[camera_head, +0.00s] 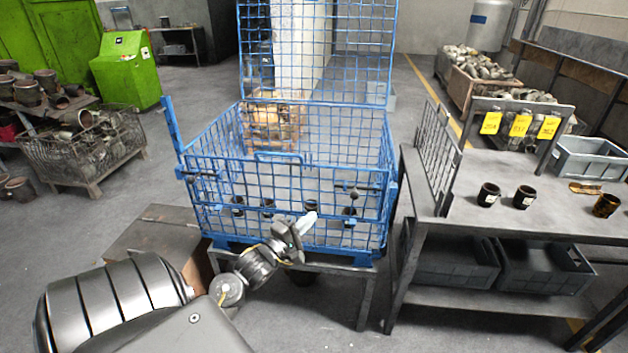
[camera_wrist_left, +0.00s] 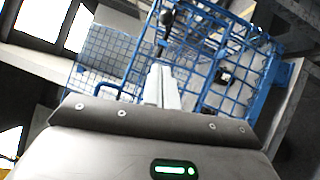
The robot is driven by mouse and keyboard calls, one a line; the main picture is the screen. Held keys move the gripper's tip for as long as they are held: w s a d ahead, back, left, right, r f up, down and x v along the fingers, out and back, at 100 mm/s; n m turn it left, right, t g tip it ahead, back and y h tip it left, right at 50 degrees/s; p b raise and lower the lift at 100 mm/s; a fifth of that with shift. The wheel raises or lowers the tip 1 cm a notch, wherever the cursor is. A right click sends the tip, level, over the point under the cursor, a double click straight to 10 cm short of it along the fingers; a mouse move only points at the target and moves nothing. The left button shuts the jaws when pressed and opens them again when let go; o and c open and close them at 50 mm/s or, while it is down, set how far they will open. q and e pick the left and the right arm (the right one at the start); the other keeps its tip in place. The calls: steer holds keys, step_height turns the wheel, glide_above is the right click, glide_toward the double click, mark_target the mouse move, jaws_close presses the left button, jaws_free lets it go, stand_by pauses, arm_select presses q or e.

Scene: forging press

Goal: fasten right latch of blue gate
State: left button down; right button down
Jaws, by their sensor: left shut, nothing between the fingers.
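The blue gate (camera_head: 280,190) is the upright front mesh panel of a blue wire crate, with a small handle loop at its top middle. The right latch (camera_head: 353,190) is a dark bar with a knob near the gate's upper right corner; I cannot tell whether it is engaged. A similar left latch (camera_head: 198,176) sits near the upper left corner. My left gripper (camera_head: 306,222) is shut and empty, in front of the gate's lower middle, below and left of the right latch. Its pale fingers also show in the left wrist view (camera_wrist_left: 162,86), with blue mesh beyond. My right gripper is out of view.
The crate stands on a grey metal stand (camera_head: 345,268). A grey workbench (camera_head: 480,225) with dark cups and an upright mesh panel (camera_head: 437,155) is close on the right. A wooden box (camera_head: 150,235) is at the lower left. Tall blue mesh rises behind the crate.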

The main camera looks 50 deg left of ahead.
arm_select(q)
steer(key=w+d+r+p, duration=0.1)
steer(key=w+d, duration=0.1)
steer(key=w, duration=0.8)
steer(key=shift+w+r+p, duration=0.3)
steer(key=shift+r+p, duration=0.1)
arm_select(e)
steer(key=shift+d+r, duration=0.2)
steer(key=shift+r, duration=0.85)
